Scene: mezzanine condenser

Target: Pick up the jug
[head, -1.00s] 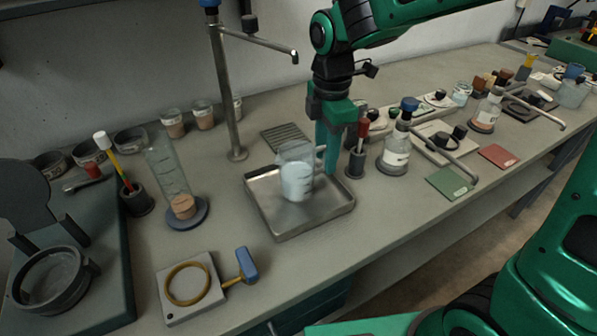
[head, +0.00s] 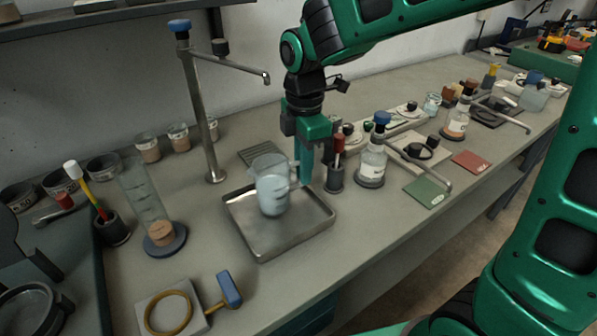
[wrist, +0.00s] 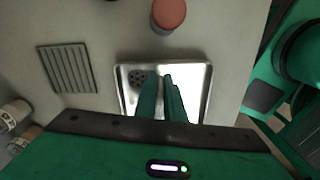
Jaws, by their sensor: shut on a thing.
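The jug (head: 271,190) is a clear beaker-like vessel with pale contents and a side handle. It is upright over the shallow metal tray (head: 244,238) in the head view; I cannot tell whether its base touches the tray. My gripper (head: 304,181) points down at the jug's right side and is shut on its handle. In the wrist view, the gripper fingers (wrist: 161,78) reach over the tray (wrist: 207,75); I cannot make out the jug there.
A red-topped tool in a holder (head: 336,170) stands close right of my gripper, with a blue-capped bottle (head: 372,162) beyond. A metal stand (head: 200,115) rises behind the tray. A tall cylinder (head: 146,205) stands left.

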